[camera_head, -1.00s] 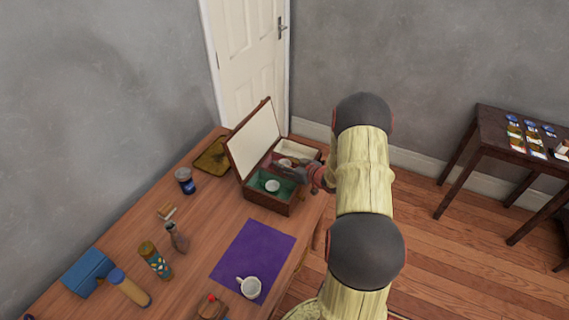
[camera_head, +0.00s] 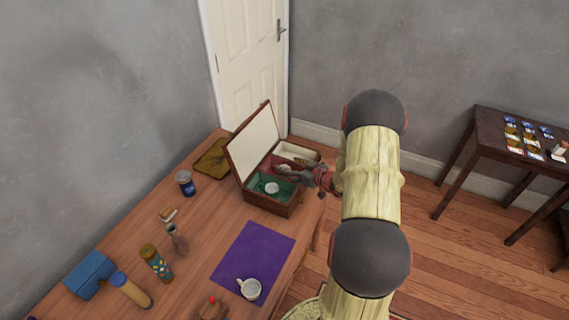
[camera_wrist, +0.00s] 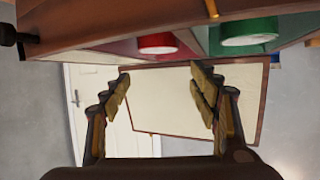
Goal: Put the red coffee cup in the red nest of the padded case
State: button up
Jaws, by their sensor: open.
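The padded case (camera_head: 264,206) stands open near the table's far right end, its pale-lined lid leaning back. In the wrist view, the red cup (camera_wrist: 157,43) is in the red nest (camera_wrist: 118,46) of the case, and looks upright. A green cup (camera_wrist: 248,33) is in the green nest (camera_wrist: 290,26); it also shows in the head view (camera_head: 271,188). My gripper (camera_wrist: 161,82) is open and empty. Its fingers are apart from the red cup, which lies beyond the fingertips. In the head view my gripper (camera_head: 287,170) covers much of the red nest and hides the red cup.
A white compartment (camera_head: 294,151) lies at the case's far end. A white mug (camera_head: 250,288) stands on a purple mat (camera_head: 262,247). A dark blue jar (camera_head: 185,183), a brown tray (camera_head: 211,159) and several bottles stand to the left. A side table (camera_head: 500,140) is at right.

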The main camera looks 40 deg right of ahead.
jog(key=p+v, duration=0.1)
jog(key=v, duration=0.6)
jog(key=shift+s+r, duration=0.3)
jog(key=w+a+r+g+h, duration=0.2)
jog(key=w+r, duration=0.3)
jog(key=r, duration=0.4)
jog(key=s+a+r+g+h, duration=0.2)
jog(key=a+r, duration=0.5)
jog(key=r, duration=0.4)
jog(key=s+a+r+g+y, duration=0.2)
jog(key=s+a+r, duration=0.1)
jog(key=s+a, duration=0.8)
jog(key=s+a+r+g+y, duration=0.2)
jog(key=s+a+r, duration=0.2)
jog(key=s+a, duration=0.8)
jog(key=a, duration=0.4)
jog(key=shift+s+a, duration=0.25)
jog(key=shift+a, duration=0.05)
